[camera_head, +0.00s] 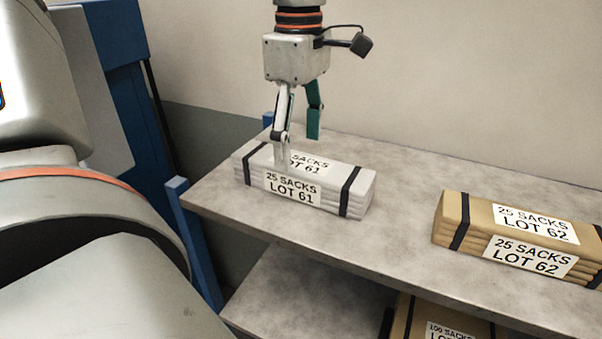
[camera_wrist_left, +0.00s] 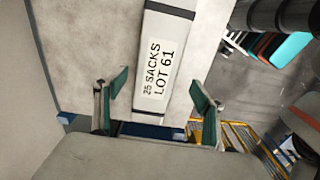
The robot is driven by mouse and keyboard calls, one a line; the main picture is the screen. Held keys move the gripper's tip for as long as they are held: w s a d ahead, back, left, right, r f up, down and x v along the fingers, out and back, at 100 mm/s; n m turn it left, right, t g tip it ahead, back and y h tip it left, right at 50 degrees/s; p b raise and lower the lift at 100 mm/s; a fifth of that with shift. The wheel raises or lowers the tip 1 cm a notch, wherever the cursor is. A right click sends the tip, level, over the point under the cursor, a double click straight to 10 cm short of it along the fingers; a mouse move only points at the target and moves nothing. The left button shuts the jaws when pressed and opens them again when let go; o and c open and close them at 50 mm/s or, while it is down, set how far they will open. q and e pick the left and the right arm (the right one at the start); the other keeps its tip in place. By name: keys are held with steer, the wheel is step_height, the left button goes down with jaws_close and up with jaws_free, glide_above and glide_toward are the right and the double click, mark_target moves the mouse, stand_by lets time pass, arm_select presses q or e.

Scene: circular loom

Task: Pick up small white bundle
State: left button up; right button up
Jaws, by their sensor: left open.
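The small white bundle (camera_head: 334,176) lies flat on the upper grey shelf, with two black straps and labels reading "25 SACKS LOT 61". My left gripper (camera_head: 300,150) is open above the bundle, one finger in front of its top label and the other toward its far side. In the left wrist view the bundle (camera_wrist_left: 172,28) runs up and down between the two spread fingers of the gripper (camera_wrist_left: 157,98), with visible room on both sides. Whether a finger touches it cannot be told. My right gripper is not in view.
A tan bundle (camera_head: 478,217) labelled "LOT 62" lies on the same shelf (camera_head: 400,235) to the right, with clear surface between. A lower shelf (camera_head: 300,292) holds another tan bundle (camera_head: 413,318). A wall stands behind, and a blue frame (camera_head: 135,120) at the left.

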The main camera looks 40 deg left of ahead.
mark_target(301, 162)
arm_select(q)
steer(key=shift+w+a+f+p, duration=0.1)
steer(key=shift+w+f+p, duration=0.1)
steer(key=shift+f, duration=1.15)
steer(key=shift+w+f+p, duration=0.1)
steer(key=shift+f+p, duration=0.05)
steer(key=shift+f, duration=1.2)
steer(key=c, duration=1.6)
